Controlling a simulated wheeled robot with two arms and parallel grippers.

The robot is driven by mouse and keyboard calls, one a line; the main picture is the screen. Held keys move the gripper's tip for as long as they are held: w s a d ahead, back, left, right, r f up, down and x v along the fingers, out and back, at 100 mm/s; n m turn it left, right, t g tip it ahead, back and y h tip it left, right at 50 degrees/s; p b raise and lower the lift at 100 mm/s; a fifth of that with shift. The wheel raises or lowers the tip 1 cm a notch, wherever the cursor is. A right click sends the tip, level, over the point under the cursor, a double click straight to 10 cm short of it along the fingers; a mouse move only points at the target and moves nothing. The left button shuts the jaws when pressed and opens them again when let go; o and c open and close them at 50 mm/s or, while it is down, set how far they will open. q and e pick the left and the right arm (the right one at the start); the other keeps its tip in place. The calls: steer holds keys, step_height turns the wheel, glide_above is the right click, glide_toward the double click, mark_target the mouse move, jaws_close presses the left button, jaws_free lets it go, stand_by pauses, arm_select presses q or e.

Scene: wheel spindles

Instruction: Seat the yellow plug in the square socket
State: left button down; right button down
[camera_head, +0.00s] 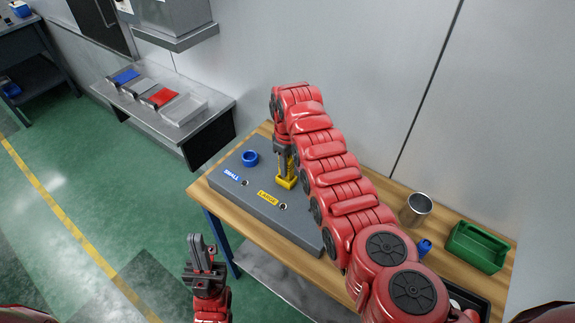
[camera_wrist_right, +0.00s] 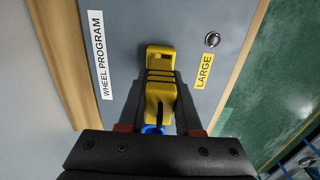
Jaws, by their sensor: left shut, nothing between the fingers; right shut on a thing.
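My right gripper (camera_head: 283,152) points down over the grey board and is shut on the yellow plug (camera_head: 286,181). The plug is at or just above the board; I cannot tell whether it touches. In the right wrist view the plug (camera_wrist_right: 160,88) lies between the two fingers, with dark bands across its middle. I cannot make out the square socket; the plug and gripper may hide it. My left gripper (camera_head: 203,252) is shut and empty, out in front of the table, away from the board.
The grey board (camera_head: 222,191) on the wooden table (camera_head: 401,192) bears "SMALL" and "LARGE" labels beside small round studs and a blue ring (camera_head: 250,158). A metal cup (camera_head: 416,209) and a green bin (camera_head: 477,247) stand to the right. My right arm covers the middle of the table.

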steer(key=shift+f+b, duration=0.9)
steer(key=shift+f, duration=0.35)
steer(key=c, duration=0.5)
jaws_free()
